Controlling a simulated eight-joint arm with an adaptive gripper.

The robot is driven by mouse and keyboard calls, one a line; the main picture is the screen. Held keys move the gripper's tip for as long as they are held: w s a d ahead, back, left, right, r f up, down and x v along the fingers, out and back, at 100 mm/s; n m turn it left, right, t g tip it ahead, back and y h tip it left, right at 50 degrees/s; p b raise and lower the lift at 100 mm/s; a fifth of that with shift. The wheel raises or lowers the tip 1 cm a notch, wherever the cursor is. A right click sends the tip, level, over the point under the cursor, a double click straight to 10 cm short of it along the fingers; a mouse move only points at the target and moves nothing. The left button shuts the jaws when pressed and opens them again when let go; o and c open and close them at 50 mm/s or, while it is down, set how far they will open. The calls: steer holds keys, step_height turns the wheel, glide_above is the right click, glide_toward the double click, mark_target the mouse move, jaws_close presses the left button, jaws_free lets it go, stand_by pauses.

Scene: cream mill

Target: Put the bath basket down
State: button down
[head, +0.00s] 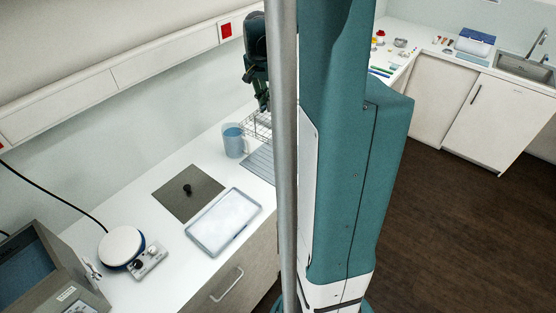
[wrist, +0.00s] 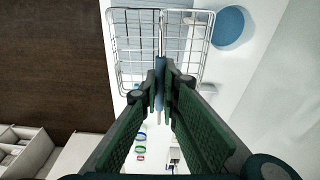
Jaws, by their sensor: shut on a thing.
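The bath basket (wrist: 160,40) is an open wire basket with an upright central handle. In the wrist view it lies just past my fingertips. My gripper (wrist: 162,85) is shut on the bluish grip of its handle. In the head view the wire basket (head: 256,126) shows under my gripper (head: 263,104), partly hidden by a grey column. It is behind and right of a blue mug. I cannot tell whether its underside touches the counter.
The blue mug (head: 234,140) stands close to the basket. A grey ribbed mat (head: 258,165) lies in front of it. A dark plate (head: 188,192), a pale tray (head: 223,222) and a round white-topped device (head: 121,246) are nearer on the white counter. A wall runs behind.

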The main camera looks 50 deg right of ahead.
steer(key=shift+s+d+f+m, duration=0.2)
steer(key=shift+s+d+m, duration=0.2)
steer(key=shift+s+d, duration=1)
steer(key=shift+s+a, duration=0.1)
steer(key=shift+a, duration=0.05)
step_height(320, 180, down, 14)
steer(key=shift+f, duration=2)
steer(key=shift+f, duration=0.2)
steer(key=c, duration=2.6)
jaws_free()
steer(key=shift+r, duration=0.2)
